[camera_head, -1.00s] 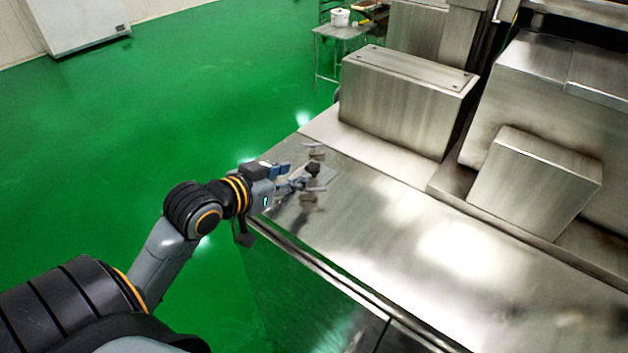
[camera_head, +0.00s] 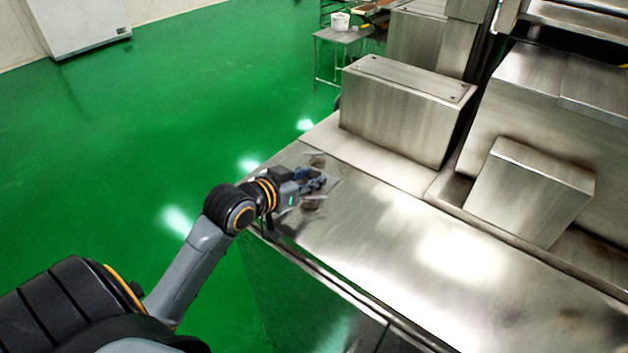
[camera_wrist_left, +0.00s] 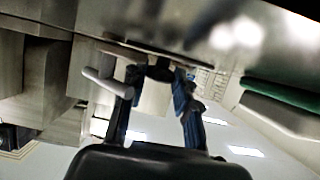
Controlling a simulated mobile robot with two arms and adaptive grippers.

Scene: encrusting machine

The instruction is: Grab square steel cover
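The steel counter top (camera_head: 400,235) has a smooth shiny left end. I cannot make out a separate outline of the square steel cover there. Two small handle-like fittings stand at this end, one behind (camera_head: 314,158) and one in front (camera_head: 312,204) of my left gripper (camera_head: 318,181). The left gripper is low over the counter, between them. In the left wrist view its two fingers (camera_wrist_left: 157,100) are apart, with nothing visibly held. A pale rounded bar (camera_wrist_left: 106,83) lies beside the left finger. Contact with it is unclear. My right gripper is not in view.
A steel box (camera_head: 405,110) stands behind the counter's left end. A smaller slanted steel box (camera_head: 530,190) and larger machine housings stand at right. Open green floor (camera_head: 150,120) lies left of the counter. A small table (camera_head: 343,37) stands far back.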

